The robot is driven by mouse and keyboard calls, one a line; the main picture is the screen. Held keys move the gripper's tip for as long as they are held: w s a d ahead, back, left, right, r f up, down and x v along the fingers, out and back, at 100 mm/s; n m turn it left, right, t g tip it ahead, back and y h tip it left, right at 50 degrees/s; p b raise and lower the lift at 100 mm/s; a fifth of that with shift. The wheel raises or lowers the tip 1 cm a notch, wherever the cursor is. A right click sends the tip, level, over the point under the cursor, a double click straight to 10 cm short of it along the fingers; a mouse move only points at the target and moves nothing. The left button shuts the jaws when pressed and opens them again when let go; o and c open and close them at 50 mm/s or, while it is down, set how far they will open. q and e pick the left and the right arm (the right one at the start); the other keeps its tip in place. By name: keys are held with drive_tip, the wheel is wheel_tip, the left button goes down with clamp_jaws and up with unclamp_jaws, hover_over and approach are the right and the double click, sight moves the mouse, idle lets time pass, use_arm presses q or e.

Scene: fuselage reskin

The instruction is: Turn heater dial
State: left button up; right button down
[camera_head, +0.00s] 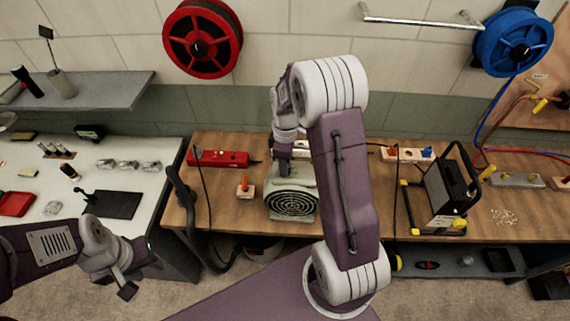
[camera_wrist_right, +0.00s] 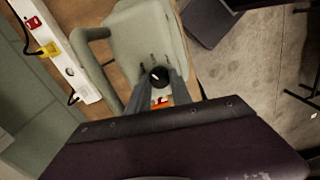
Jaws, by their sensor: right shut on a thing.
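The heater (camera_head: 291,203) is a pale grey-green box with a round dark grille, on the wooden bench in the head view. In the right wrist view its top panel (camera_wrist_right: 147,38) shows a black dial (camera_wrist_right: 158,77) with a white mark. My right gripper (camera_wrist_right: 160,84) is shut on the dial, with a finger at each side of it. In the head view my right arm hides the dial and most of the heater's top. My left gripper (camera_head: 127,287) hangs low at the left, away from the heater; its jaws are too small to tell.
A red power strip (camera_head: 218,158) and an orange switch on a small block (camera_head: 245,190) lie left of the heater. A black work light (camera_head: 446,192) stands to the right. A white socket strip (camera_wrist_right: 58,52) shows in the right wrist view, beside the heater's handle (camera_wrist_right: 100,72).

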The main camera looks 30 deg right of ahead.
drive_tip(key=n, duration=0.6)
drive_tip(key=shift+n+p, duration=0.3)
drive_tip(key=shift+p, duration=0.05)
drive_tip(key=n, duration=0.5)
drive_tip(key=shift+s+n+p, duration=0.1)
drive_tip(key=shift+n+p, duration=0.3)
drive_tip(key=c, duration=1.1)
unclamp_jaws()
drive_tip(key=shift+c, duration=0.2)
drive_tip(key=shift+r, duration=0.25)
wheel_tip(320, 180, up, 9)
drive_tip(key=b, duration=0.2)
drive_tip(key=shift+a+f, duration=0.15)
drive_tip(key=shift+f, duration=0.05)
